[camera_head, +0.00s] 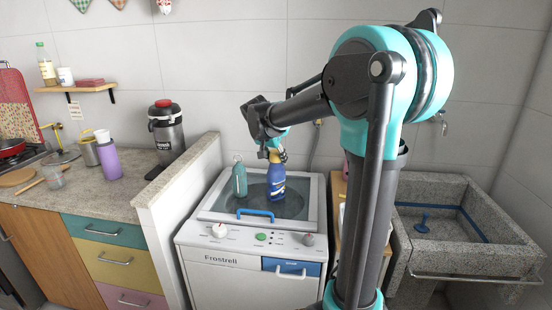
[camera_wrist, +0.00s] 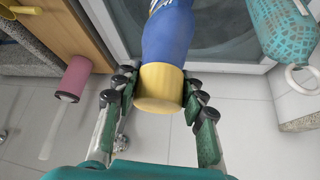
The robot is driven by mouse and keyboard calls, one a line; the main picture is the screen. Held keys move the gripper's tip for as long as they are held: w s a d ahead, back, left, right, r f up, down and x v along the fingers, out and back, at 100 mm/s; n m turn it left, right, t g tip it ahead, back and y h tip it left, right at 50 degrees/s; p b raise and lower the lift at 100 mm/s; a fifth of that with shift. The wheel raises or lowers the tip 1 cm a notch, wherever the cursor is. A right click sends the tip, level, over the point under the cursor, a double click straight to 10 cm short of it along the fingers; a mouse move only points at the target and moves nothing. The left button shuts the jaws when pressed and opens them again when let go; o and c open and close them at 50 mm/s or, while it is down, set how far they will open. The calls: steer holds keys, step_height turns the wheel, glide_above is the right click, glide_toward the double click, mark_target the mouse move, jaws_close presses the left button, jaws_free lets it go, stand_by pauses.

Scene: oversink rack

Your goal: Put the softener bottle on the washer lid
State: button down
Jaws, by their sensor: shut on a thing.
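The softener bottle (camera_head: 277,186), blue with a yellow cap, is upright at the washer lid (camera_head: 212,206), over the right part of its dark glass. I cannot tell whether its base touches the glass. My gripper (camera_head: 272,153) is at the top of the bottle. In the wrist view, which shows things upside down, my gripper (camera_wrist: 157,105) has its fingers on both sides of the yellow cap (camera_wrist: 158,88) and is shut on the bottle. The bottle's lower end is out of the wrist view.
A teal bottle (camera_head: 239,180) stands on the lid just left of the blue bottle; it also shows in the wrist view (camera_wrist: 283,28). A blue handle (camera_head: 255,213) is at the lid's front. A stone sink (camera_head: 455,225) is on the right, a counter (camera_head: 110,198) on the left.

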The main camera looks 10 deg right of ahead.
steer(key=c, duration=0.9)
jaws_free()
steer(key=v, duration=1.2)
steer(key=shift+r, duration=0.15)
steer(key=shift+o, duration=0.2)
